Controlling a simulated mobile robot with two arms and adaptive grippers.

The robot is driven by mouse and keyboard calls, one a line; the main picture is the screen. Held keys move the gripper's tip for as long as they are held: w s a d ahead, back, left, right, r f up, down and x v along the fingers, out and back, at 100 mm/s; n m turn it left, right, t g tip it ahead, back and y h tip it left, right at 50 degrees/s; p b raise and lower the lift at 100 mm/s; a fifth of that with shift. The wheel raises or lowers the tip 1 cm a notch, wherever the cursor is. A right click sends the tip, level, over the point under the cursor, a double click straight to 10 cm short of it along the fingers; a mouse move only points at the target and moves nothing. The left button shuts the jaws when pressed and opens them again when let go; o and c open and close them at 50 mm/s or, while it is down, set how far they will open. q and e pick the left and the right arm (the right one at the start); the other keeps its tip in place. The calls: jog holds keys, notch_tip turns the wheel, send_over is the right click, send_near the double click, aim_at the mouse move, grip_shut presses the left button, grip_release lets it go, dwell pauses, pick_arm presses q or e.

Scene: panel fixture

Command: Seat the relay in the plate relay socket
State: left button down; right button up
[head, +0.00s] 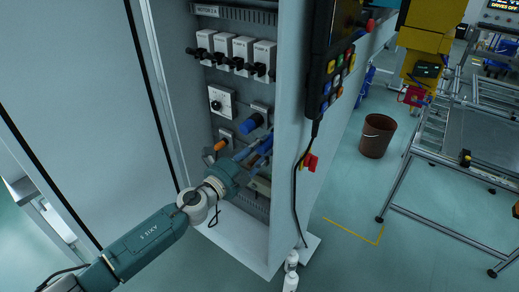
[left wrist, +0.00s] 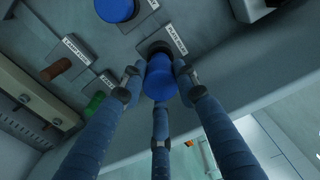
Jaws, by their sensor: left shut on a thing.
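My left gripper (head: 262,150) reaches into the open cabinet from the left, low on its inner panel. In the left wrist view my left gripper (left wrist: 160,88) has its three blue fingers closed around a blue cylindrical relay (left wrist: 160,72). The relay's far end is in front of a dark round socket (left wrist: 154,47) beside a label that seems to read "plate relay". The relay covers most of this socket, so I cannot tell whether it is inside or just in front. In the head view the fingers hide the relay. My right gripper is in neither view.
Another blue cylinder (head: 250,122) sits on the panel above my gripper, with an orange plug (head: 221,145) to its left. A green part (left wrist: 95,102) is close to my left finger. White breakers (head: 243,50) line the upper panel. The cabinet's side wall (head: 285,150) stands close on the right.

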aim_at(270, 140)
pick_arm(q)
jog(key=shift+b+x, duration=0.75)
jog(key=shift+x, duration=1.65)
jog(key=c, duration=1.2)
grip_release()
jog(key=shift+d, duration=0.1)
